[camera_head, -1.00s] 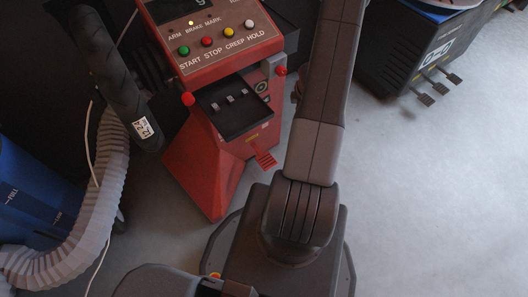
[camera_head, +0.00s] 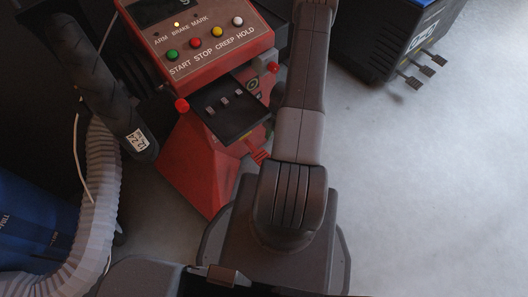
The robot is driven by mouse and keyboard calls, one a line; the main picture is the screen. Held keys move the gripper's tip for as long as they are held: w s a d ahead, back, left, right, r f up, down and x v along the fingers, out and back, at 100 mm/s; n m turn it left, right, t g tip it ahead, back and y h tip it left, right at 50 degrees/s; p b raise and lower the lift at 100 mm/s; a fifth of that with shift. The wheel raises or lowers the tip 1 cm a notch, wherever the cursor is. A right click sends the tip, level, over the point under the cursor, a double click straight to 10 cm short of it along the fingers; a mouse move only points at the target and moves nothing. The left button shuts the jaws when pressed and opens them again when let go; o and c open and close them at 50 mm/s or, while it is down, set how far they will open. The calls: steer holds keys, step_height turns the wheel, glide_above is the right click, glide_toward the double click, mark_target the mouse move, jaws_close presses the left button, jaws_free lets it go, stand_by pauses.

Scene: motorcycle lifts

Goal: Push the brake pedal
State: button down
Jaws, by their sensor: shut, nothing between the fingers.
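A red ridged pedal (camera_head: 258,156) sticks out low on the right side of the red console (camera_head: 200,165), just left of my arm. It is the only red pedal I see, but no label on it can be read. The console's top panel has lettering, including "BRAKE MARK", and a row of coloured buttons. My arm rises from the bottom middle and runs up past the pedal's right side, leaving the top of the picture. My gripper is not seen, so its distance from the pedal cannot be told.
A black box (camera_head: 385,45) with several grey pedals (camera_head: 413,82) stands at the upper right. A ribbed grey hose (camera_head: 98,190), a black cylinder (camera_head: 95,75) and a blue container (camera_head: 35,225) crowd the left. The floor (camera_head: 430,190) on the right is clear.

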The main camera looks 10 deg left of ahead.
steer(key=b, duration=0.4)
glide_toward(264, 154)
steer(key=s+f, duration=0.2)
steer(key=s+a+f, duration=0.1)
steer(key=s+f, duration=0.1)
steer(key=f, duration=0.1)
steer(key=shift+a, duration=0.2)
steer(key=shift+f+b, duration=0.3)
steer(key=shift+f, duration=0.35)
